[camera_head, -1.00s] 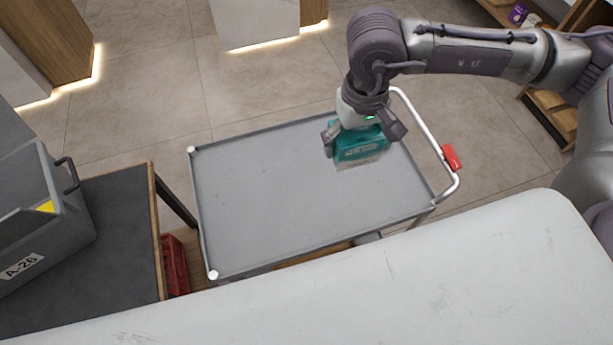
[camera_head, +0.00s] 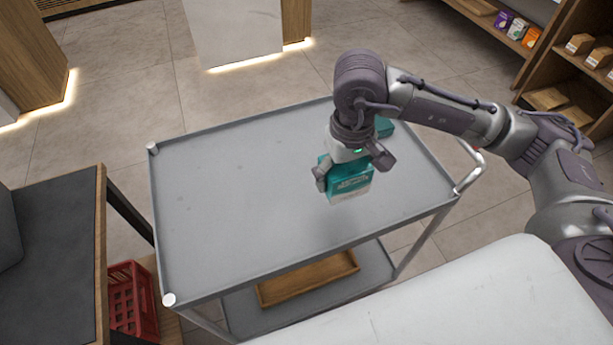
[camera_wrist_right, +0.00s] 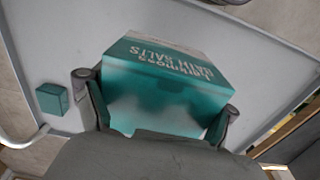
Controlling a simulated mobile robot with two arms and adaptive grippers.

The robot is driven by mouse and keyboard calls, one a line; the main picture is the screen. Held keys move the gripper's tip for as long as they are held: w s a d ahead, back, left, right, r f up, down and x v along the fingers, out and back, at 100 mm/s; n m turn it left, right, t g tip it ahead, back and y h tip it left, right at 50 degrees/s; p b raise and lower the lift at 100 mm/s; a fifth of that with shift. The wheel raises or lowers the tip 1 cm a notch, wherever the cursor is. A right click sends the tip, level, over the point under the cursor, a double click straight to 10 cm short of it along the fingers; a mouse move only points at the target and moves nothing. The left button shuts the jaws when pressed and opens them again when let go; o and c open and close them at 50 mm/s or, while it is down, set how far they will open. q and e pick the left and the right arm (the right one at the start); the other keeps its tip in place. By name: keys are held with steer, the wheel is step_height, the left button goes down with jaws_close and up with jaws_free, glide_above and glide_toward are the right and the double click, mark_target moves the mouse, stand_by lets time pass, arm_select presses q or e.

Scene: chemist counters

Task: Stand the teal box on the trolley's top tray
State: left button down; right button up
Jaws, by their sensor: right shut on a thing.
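My right gripper (camera_head: 345,178) is shut on a teal box (camera_head: 350,187) with a white lower band, its fingers on two opposite sides. The box looks roughly upright, over the right half of the trolley's grey top tray (camera_head: 225,210). I cannot tell whether its base touches the tray. In the right wrist view the box (camera_wrist_right: 165,85) reads "bath salts" and sits between the fingers. A second, small-looking teal box (camera_head: 384,127) stands on the tray behind my gripper; it also shows in the right wrist view (camera_wrist_right: 52,99). My left gripper is not in view.
The tray's left and middle are bare. The trolley's handle (camera_head: 468,168) is at the right, and a wooden tray (camera_head: 307,279) lies on its lower shelf. A dark-topped table (camera_head: 50,240) and a red crate (camera_head: 130,298) are at the left; shelves (camera_head: 575,60) stand at the back right.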

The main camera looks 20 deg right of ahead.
steer(key=w+f, duration=0.2)
steer(key=w, duration=0.1)
steer(key=w+f+p, duration=0.1)
steer(key=w+f, duration=0.1)
steer(key=w, duration=0.2)
steer(key=w+f, duration=0.2)
steer(key=w, duration=0.1)
steer(key=shift+w+d, duration=0.25)
steer(key=shift+d, duration=0.05)
step_height(320, 180, down, 4)
steer(key=shift+r+p, duration=0.15)
steer(key=shift+p, duration=0.35)
steer(key=shift+f, duration=0.2)
steer(key=shift+f+b, duration=0.2)
steer(key=shift+b, duration=0.15)
steer(key=o, duration=1)
steer(key=shift+r, duration=0.1)
steer(key=shift+r+p, duration=0.2)
steer(key=shift+p, duration=0.15)
step_height(320, 180, up, 12)
steer(key=shift+f+b, duration=0.1)
steer(key=shift+b, duration=0.65)
